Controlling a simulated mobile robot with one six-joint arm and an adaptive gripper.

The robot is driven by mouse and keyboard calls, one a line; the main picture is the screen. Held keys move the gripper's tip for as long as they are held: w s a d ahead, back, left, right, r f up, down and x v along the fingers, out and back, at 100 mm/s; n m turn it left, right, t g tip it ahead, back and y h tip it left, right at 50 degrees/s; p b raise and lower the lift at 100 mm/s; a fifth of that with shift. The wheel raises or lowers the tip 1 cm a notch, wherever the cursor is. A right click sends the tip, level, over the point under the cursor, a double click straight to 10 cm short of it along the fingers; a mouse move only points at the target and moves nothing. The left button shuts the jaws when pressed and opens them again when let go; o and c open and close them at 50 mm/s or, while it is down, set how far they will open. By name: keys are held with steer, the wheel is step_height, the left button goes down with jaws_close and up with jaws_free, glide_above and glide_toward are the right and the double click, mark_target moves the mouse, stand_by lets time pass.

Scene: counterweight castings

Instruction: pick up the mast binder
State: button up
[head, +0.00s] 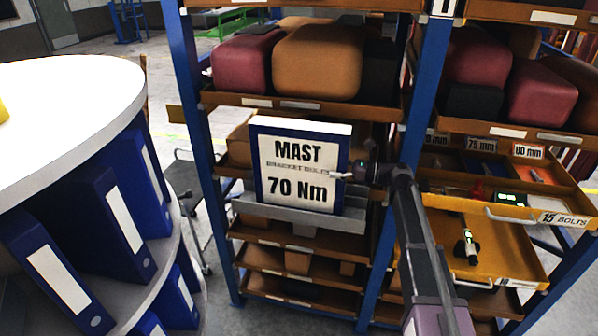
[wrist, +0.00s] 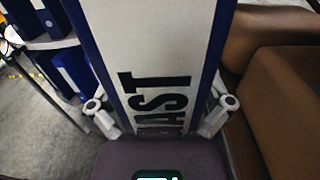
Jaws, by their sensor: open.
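The mast binder (head: 297,160) is a blue binder with a white label reading "MAST", "BRACKET BOLTS" and "70 Nm". It stands upright on a grey ledge (head: 270,212) at the front of the middle rack. My gripper (head: 346,176) is at the binder's right side in the head view, and part of it is hard to make out there. In the wrist view, the binder (wrist: 155,45) fills the middle. My open gripper (wrist: 161,104) has one finger near each side edge of it. I cannot tell whether the fingers touch it.
Brown and red castings (head: 318,60) fill the shelf above. At right, an open yellow drawer (head: 500,255) holds a tool. At left, a round white-topped stand (head: 75,95) holds several blue binders (head: 60,265). A brown casting (wrist: 285,95) is close right in the wrist view.

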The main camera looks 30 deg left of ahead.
mark_target(337, 136)
stand_by(0.3)
steer(key=c, duration=1.2)
steer(key=shift+o, duration=0.2)
steer(key=shift+r, duration=0.2)
step_height(337, 136, up, 10)
steer(key=p, duration=1)
steer(key=shift+f, duration=0.2)
